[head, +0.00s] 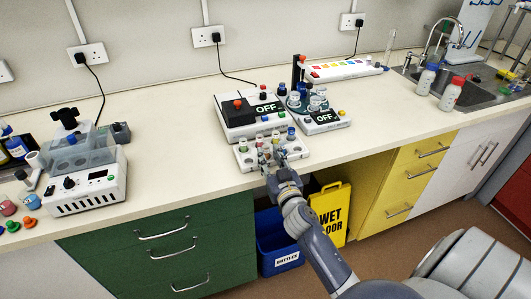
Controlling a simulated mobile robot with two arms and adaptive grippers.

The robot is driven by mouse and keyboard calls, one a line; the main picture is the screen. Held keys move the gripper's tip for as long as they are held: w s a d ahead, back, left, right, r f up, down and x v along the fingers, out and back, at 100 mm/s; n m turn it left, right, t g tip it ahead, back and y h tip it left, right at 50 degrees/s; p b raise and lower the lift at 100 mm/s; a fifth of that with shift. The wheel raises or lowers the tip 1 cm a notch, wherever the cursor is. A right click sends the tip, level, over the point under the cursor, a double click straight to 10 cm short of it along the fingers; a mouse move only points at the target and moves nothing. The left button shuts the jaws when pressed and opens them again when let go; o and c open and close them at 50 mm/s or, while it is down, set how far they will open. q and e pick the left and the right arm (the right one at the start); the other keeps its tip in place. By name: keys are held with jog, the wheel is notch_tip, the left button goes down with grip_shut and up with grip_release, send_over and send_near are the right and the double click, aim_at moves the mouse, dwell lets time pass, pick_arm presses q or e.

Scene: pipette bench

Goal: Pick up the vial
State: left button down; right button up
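A white rack (246,165) stands at the front edge of the bench, in the middle of the head view. It holds several small vials with coloured caps; one blue-capped vial (291,134) stands at its back right. My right gripper (272,156) reaches over the front of the rack from below. Its two fingers look spread apart, among the vials. The fingers hide part of the rack, and I cannot make out a vial between them. My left gripper is not in view.
Behind the rack stand a dark-topped block device (235,112) and a round-topped device (322,120), both reading OFF. A water-bath-like device (88,190) stands at left. A sink (470,93) and two bottles are at right. The bench between left device and rack is clear.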

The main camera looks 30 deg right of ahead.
aim_at(267, 152)
jog(key=shift+x, duration=1.9)
jog(key=shift+s, duration=0.1)
jog(key=shift+c, duration=0.5)
jog(key=c, duration=0.5)
jog(key=shift+c, duration=0.2)
